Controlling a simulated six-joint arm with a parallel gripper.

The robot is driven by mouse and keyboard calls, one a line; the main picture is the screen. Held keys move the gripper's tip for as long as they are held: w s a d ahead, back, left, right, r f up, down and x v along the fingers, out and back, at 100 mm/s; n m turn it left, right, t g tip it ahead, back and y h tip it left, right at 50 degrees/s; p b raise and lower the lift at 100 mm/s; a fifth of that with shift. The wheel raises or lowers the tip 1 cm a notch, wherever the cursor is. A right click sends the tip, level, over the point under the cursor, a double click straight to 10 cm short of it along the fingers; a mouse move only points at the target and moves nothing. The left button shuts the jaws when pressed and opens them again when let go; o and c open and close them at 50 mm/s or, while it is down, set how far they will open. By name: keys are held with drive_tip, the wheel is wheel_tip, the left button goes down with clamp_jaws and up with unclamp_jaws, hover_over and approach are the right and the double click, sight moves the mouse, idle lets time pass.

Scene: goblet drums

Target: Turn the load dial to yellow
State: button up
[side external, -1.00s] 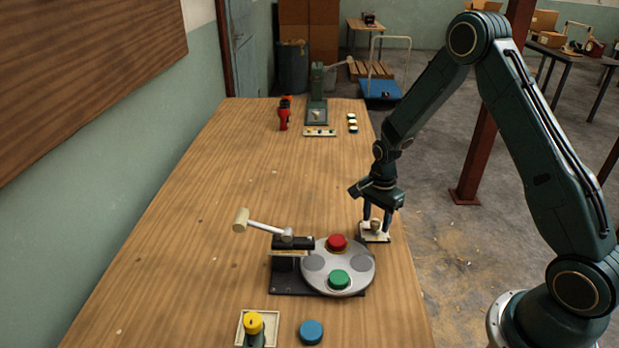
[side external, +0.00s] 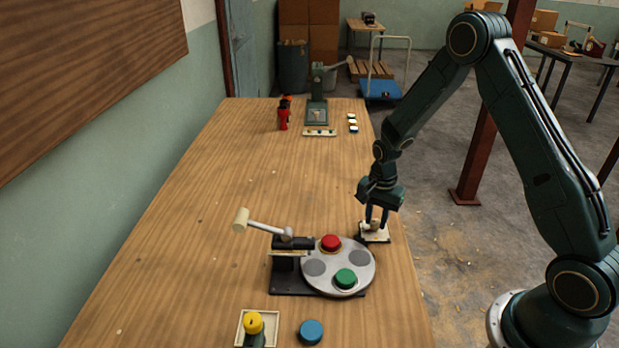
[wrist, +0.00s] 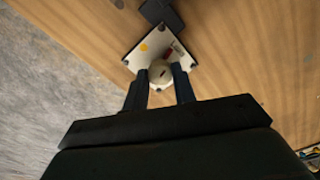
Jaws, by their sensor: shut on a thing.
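The load dial is a cream knob (wrist: 161,75) on a small white plate (side external: 373,238) at the table's right edge. In the wrist view, the plate has a yellow dot (wrist: 144,47) and a red mark (wrist: 168,53) beyond the knob. A dark slot shows on the knob top, but I cannot tell which colour it points to. My gripper (side external: 376,222) points down over the plate, and its fingers are shut on the knob, one on each side. The fingers hide part of the knob in the side view.
Left of the dial is a grey turntable (side external: 316,284) bearing a red puck (side external: 330,242) and a green puck (side external: 345,278). A lever press (side external: 290,243) stands beside it. A yellow knob (side external: 253,323) and a blue puck (side external: 311,331) are in front. The table's middle is clear.

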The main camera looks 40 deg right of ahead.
sight(376, 221)
drive_tip(key=n, duration=1.1)
drive_tip(key=shift+n, duration=1.9)
drive_tip(key=o, duration=1)
drive_tip(key=shift+r, duration=0.15)
wheel_tip(376, 221, up, 14)
drive_tip(key=shift+f, duration=0.2)
